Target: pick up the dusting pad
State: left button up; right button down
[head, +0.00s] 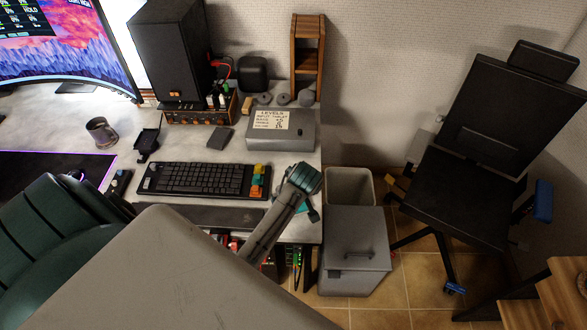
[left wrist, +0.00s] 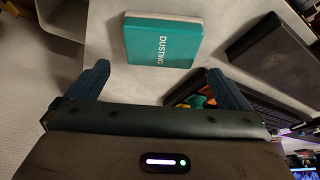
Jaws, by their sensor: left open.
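The dusting pad (left wrist: 162,38) is a teal block with a pale edge and the word DUSTING on it. It lies flat on the pale desk top, near the desk's right edge. In the head view only a teal sliver of the pad (head: 313,215) shows beside my left gripper (head: 305,180), which hides the rest. In the left wrist view my left gripper (left wrist: 158,82) is open and empty. Its two dark blue fingers are spread apart, and the pad is ahead of the gap between them, not touching either finger. My right gripper is not in view.
The keyboard (head: 200,179) with coloured keys lies left of the gripper. A grey box with a LEVELS label (head: 279,130) stands behind. An open bin (head: 350,184) and a lidded grey bin (head: 355,251) stand right of the desk (head: 308,232). A black chair (head: 469,190) is farther right.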

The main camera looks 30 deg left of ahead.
pick_arm(q)
jog(key=p+x, duration=0.1)
jog(key=x, duration=0.3)
jog(key=shift+a, duration=0.1)
jog(key=c, duration=1)
jog(key=shift+c, duration=0.2)
jog(key=shift+r, duration=0.1)
